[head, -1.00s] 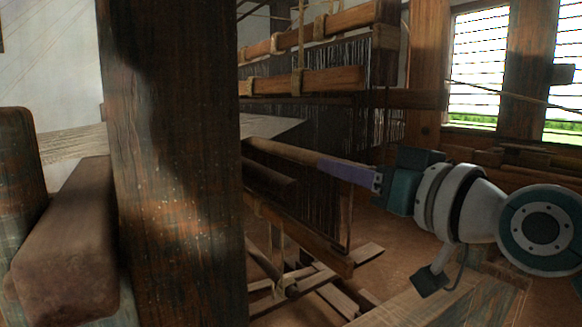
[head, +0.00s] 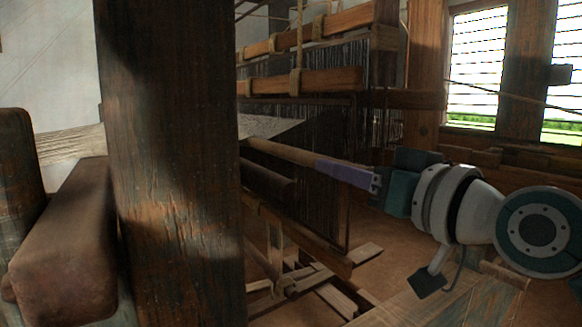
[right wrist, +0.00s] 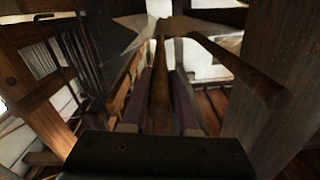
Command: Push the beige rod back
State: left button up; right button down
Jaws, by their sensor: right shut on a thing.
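The beige rod (head: 282,151) runs from behind the dark post toward the right in the head view, close under the woven cloth (head: 268,127). My right gripper (head: 322,168), with purple fingers, reaches in from the right and is shut on the rod near its right-hand end. In the right wrist view the rod (right wrist: 160,75) lies lengthwise between the two purple fingers (right wrist: 160,104). The rod's far end is hidden behind the post in the head view. My left gripper is not in view.
Hanging loom bars (head: 320,82) and warp threads stand behind the rod. A darker roller (head: 268,183) lies just below it. Wooden slats (head: 325,285) lie near the floor.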

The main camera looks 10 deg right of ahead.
jog(key=a+p, duration=0.1)
jog(key=s+a+p, duration=0.1)
jog(key=a, duration=0.1)
jog(key=a+p, duration=0.1)
jog(key=a, duration=0.1)
jog(key=shift+s+a+p, duration=0.15)
jog(key=shift+s+p, duration=0.15)
jog(key=shift+s, duration=0.1)
jog(key=c, duration=1.2)
grip_release()
jog(key=o, duration=0.4)
jog(key=shift+s+a, duration=0.1)
jog(key=shift+a, duration=0.05)
jog(key=shift+c, duration=0.2)
jog(key=shift+o, duration=0.8)
jog(key=shift+d, duration=0.2)
